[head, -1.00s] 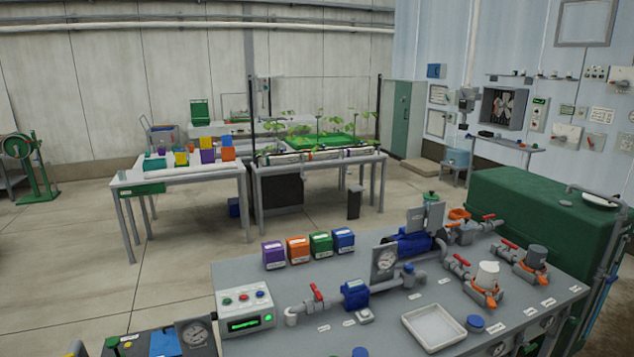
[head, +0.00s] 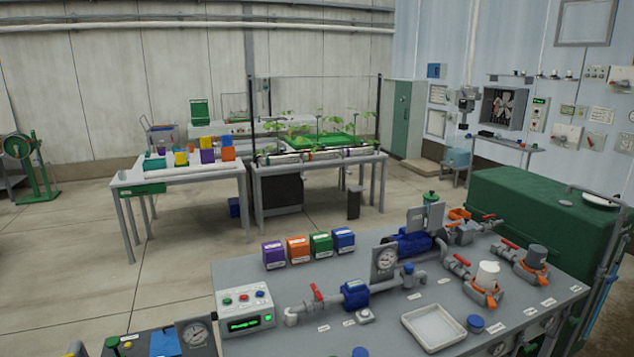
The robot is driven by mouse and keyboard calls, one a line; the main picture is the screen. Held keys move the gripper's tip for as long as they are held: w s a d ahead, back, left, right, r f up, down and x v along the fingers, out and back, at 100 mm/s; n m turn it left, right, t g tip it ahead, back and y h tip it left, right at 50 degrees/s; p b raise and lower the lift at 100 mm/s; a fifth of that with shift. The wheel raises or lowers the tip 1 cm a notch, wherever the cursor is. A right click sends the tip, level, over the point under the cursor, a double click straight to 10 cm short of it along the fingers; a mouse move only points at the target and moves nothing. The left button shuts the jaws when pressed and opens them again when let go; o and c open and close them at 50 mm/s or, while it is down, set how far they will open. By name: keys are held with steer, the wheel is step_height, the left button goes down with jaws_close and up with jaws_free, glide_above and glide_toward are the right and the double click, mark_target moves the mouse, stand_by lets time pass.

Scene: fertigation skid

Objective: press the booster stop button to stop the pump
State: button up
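A light grey control box (head: 244,309) stands at the front left corner of the grey skid table. Small coloured buttons (head: 243,297) sit in a row on its sloped top, red and green among them. Their labels are too small to read, so I cannot tell which one is the stop button. A dark display (head: 244,324) on its front shows lit green text that seems to begin with "Pump", and a round green light glows beside it. A blue pump (head: 413,243) sits in the grey piping further back. My gripper is not in view.
The skid table (head: 385,333) also holds purple, orange, green and blue boxes (head: 320,244), a red-handled valve (head: 317,292), a blue pipe fitting (head: 355,294), gauges and a white tray (head: 433,327). A gauge panel (head: 196,335) stands at the lower left. Open floor lies behind.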

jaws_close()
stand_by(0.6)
